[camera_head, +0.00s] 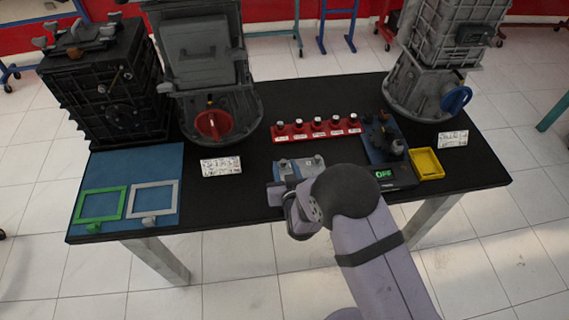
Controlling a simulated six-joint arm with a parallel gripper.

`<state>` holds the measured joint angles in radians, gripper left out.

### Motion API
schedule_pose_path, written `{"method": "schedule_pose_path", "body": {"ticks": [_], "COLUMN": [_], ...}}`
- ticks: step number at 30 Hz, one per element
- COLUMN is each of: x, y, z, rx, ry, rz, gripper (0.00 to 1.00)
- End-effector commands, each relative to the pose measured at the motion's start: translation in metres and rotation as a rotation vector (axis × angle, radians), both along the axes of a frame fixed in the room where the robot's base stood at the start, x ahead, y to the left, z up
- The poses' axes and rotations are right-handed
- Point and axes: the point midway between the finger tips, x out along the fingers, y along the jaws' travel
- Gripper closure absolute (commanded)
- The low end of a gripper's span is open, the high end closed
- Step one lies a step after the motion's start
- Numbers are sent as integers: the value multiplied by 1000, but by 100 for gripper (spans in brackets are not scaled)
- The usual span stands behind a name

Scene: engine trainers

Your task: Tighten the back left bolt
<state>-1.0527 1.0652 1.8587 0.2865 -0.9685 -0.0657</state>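A small grey-blue block (299,168) sits on the black table just behind my wrist, with small bolt heads on its top. The bolt at its back left (283,162) shows as a small grey knob; another bolt (318,159) shows at the back right. The front of the block is hidden by my arm. My gripper (276,194) is at the block's front left, low over the table. Its fingertips are small and partly hidden by my wrist, so I cannot tell whether it is open or touches the block.
To the right are a device with a green display (384,174) and a yellow tray (427,164). Large engine trainers (205,60) line the back. A blue mat (160,165) with two frames lies left.

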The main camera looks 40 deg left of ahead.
Motion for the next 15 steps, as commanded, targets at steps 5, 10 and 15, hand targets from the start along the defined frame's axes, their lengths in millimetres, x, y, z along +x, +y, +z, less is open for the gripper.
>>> {"method": "schedule_pose_path", "body": {"ticks": [5, 10, 15], "x": [7, 10, 10], "y": [7, 9, 9], "z": [-4, -6, -6], "rx": [-1, -1, -1], "ry": [0, -1, 1], "rz": [0, 0, 0], "gripper": [66, 66, 66]}}
